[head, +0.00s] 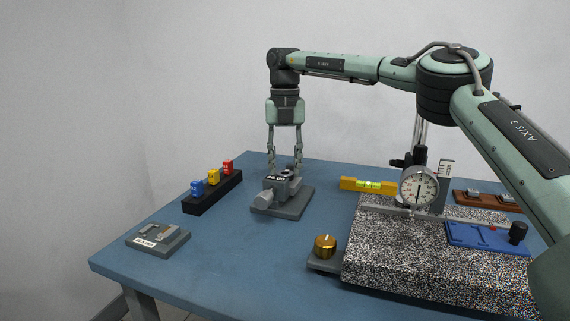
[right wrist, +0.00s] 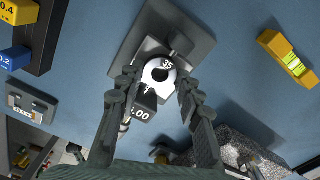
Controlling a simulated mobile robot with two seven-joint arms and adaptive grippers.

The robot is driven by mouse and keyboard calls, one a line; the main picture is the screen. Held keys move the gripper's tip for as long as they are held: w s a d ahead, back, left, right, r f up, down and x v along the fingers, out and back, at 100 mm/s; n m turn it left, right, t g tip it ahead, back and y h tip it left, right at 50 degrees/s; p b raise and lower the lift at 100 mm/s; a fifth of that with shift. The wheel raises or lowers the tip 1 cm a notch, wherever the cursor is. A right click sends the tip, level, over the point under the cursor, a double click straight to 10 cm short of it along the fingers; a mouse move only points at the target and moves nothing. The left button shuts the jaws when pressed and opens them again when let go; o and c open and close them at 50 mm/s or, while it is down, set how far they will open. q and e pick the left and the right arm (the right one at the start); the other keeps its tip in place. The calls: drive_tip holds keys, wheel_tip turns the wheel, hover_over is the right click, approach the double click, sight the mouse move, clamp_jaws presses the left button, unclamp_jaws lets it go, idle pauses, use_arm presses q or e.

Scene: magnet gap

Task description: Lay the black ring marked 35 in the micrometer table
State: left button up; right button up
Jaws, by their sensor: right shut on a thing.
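The ring marked 35 (right wrist: 160,73) shows in the right wrist view with a pale, bright face and a dark centre. My right gripper (right wrist: 158,78) is shut on it, one finger on each side. The micrometer table (right wrist: 146,106), a grey device with a number display, lies directly below and around the ring in this view. In the head view the micrometer table (head: 264,203) stands on its grey base, with my right gripper (head: 285,168) pointing straight down over it. I cannot tell whether the ring touches the table. My left gripper is not in view.
A black rack (head: 212,192) with blue, yellow and red blocks stands to the left. A grey plate (head: 172,247) lies front left. A speckled slab (head: 400,255) with a dial gauge (head: 418,188) fills the right. A yellow level (head: 367,185) and a brass knob (head: 325,245) stand nearby.

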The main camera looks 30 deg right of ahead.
drive_tip(key=shift+f, duration=0.1)
drive_tip(key=o, duration=1.1)
drive_tip(key=c, duration=0.5)
wheel_tip(320, 180, up, 3)
drive_tip(key=p, duration=0.2)
drive_tip(key=shift+f+p, duration=0.1)
drive_tip(key=shift+p, duration=0.2)
drive_tip(key=shift+r, duration=0.85)
drive_tip(key=o, duration=0.6)
